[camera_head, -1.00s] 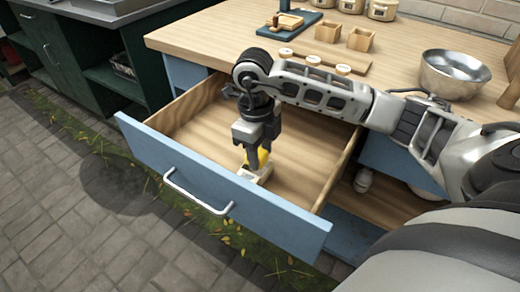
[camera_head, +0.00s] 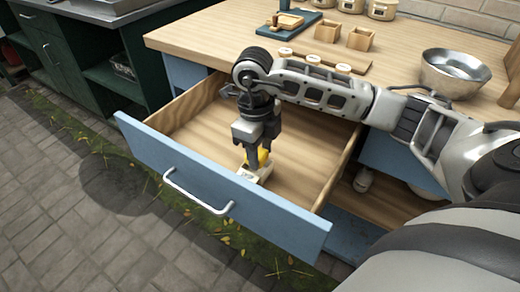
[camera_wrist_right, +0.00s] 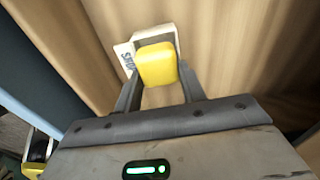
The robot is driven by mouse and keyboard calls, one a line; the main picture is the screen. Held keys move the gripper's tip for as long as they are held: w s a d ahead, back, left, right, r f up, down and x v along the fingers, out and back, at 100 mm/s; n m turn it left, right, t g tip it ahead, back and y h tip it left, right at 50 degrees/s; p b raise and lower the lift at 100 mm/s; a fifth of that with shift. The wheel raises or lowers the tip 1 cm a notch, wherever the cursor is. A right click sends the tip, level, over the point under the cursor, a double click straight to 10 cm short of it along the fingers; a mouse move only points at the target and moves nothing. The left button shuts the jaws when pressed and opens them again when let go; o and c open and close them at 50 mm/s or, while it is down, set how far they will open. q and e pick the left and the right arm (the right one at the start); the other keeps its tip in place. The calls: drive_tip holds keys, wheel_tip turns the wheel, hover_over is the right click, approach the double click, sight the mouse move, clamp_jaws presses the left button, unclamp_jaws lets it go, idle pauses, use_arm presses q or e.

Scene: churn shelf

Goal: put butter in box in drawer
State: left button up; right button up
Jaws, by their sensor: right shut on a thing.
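The blue-fronted drawer (camera_head: 195,165) is pulled open under the wooden counter. A small pale box (camera_head: 262,174) sits inside it near the front panel; it also shows in the right wrist view (camera_wrist_right: 169,33). The yellow butter (camera_head: 263,155) is at the box's opening, and in the right wrist view (camera_wrist_right: 157,65) it lies between my right fingers. I cannot tell how deep in the box it sits. My right gripper (camera_head: 256,162) reaches down into the drawer and is shut on the butter. My left gripper is not in view.
The counter (camera_head: 220,40) above holds a metal bowl (camera_head: 452,72), small wooden boxes (camera_head: 361,39) and a blue board (camera_head: 288,24). The drawer handle (camera_head: 198,196) faces the paved floor. The rest of the drawer floor is bare.

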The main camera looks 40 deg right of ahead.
idle(0.3)
drive_tip(key=shift+f, duration=0.2)
drive_tip(key=shift+f+b, duration=0.65)
idle(0.5)
drive_tip(key=o, duration=1.1)
drive_tip(key=shift+c, duration=0.2)
drive_tip(key=c, duration=0.4)
